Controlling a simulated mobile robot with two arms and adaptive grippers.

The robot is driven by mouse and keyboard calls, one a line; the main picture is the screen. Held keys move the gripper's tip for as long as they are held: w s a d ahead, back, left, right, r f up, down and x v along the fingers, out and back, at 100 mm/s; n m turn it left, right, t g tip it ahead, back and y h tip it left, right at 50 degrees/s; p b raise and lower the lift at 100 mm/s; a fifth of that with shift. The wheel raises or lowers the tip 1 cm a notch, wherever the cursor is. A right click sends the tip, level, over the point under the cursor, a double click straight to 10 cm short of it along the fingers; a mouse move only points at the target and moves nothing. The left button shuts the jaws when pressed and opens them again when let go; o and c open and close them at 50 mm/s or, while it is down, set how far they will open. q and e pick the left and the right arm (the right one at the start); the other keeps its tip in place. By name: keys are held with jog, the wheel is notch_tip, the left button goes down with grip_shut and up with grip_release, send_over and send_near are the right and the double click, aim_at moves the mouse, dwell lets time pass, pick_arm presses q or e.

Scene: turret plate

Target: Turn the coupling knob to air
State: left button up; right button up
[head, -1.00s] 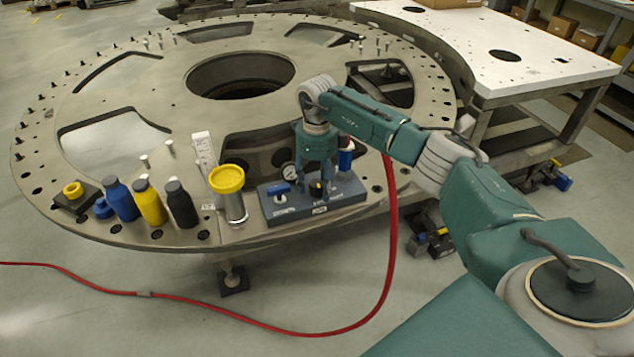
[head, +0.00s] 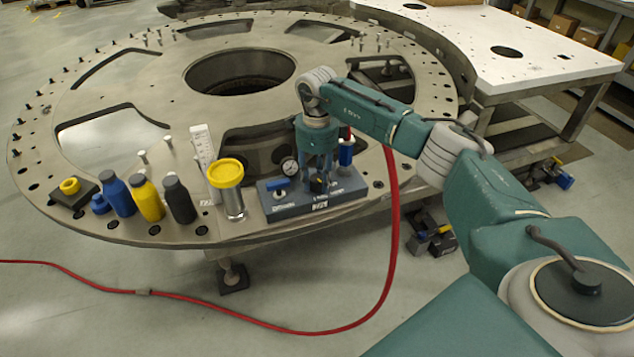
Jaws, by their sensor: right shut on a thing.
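The coupling knob (head: 319,186) is a small dark knob on a grey control block (head: 348,190) at the near edge of the round plate. My right gripper (head: 320,178) points down over the block, shut on the knob, and its fingers hide much of it. I cannot read which label the knob points at. A blue lever (head: 278,185) and a round gauge (head: 289,167) sit on the block's left part. A blue fitting (head: 345,151) stands behind its right part. My left gripper is out of view.
A yellow-lidded clear jar (head: 228,188) stands just left of the block. Blue, yellow and black bottles (head: 149,199) stand further left. A white scale strip (head: 203,148) stands behind. A red hose (head: 391,240) hangs from the plate to the floor.

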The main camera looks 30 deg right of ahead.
jog(key=n+b, duration=0.2)
jog(key=n, duration=0.1)
jog(key=shift+w+n, duration=0.1)
jog(key=shift+n, duration=0.3)
jog(key=n+b, duration=0.1)
jog(key=n, duration=0.2)
jog(key=shift+n, duration=0.3)
jog(key=n+b, duration=0.1)
jog(key=n, duration=0.3)
jog(key=shift+r+b, duration=0.1)
jog(key=shift+b, duration=0.25)
jog(key=shift+n, duration=2)
jog(key=shift+r, duration=0.1)
jog(key=o, duration=1.1)
jog(key=shift+o, duration=0.2)
jog(key=shift+b, duration=0.3)
